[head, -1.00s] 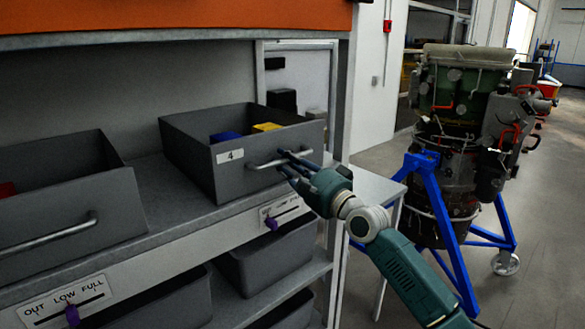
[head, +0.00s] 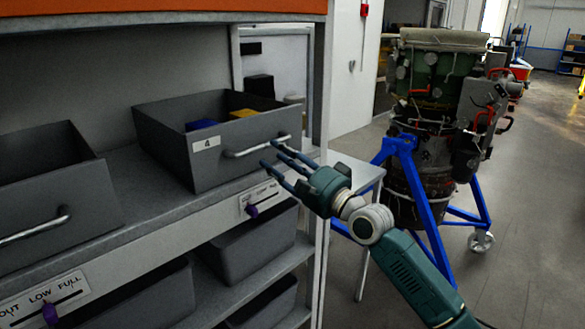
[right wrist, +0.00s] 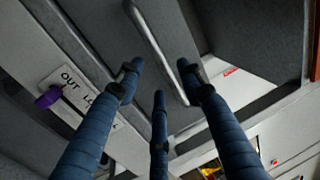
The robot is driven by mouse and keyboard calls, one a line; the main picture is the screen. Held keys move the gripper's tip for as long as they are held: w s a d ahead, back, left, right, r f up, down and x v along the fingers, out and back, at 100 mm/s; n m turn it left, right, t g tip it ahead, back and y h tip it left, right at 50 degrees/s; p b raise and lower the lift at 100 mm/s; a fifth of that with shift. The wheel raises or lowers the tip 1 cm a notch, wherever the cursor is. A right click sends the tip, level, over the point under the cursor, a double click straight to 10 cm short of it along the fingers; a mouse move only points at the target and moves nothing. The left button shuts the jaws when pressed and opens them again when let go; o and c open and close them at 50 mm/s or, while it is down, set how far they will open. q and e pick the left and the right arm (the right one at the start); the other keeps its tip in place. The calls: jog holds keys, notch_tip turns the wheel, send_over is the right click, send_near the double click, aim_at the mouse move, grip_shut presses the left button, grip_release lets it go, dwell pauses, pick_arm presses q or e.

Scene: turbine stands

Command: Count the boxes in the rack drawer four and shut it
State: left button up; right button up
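Drawer four (head: 246,164) is a grey open-topped drawer with a "4" label, standing pulled out on the rack shelf in the head view. A blue box (head: 201,125) and a yellow box (head: 243,113) show inside; the front wall hides the drawer's floor. Its bar handle (head: 256,146) also shows in the right wrist view (right wrist: 158,48). My right gripper (head: 270,156) is open and empty, its spread fingers just in front of the handle's right part. In the right wrist view its fingertips (right wrist: 160,78) point at the handle; contact is unclear. My left gripper is out of view.
Another open drawer (head: 55,205) stands to the left. Below drawer four is a slider label with a purple knob (head: 252,211), near "OUT" in the wrist view. Grey bins (head: 250,245) fill the lower shelf. A turbine on a blue stand (head: 425,200) is at right.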

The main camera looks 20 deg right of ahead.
jog(key=v, duration=0.6)
jog(key=shift+s+d, duration=0.1)
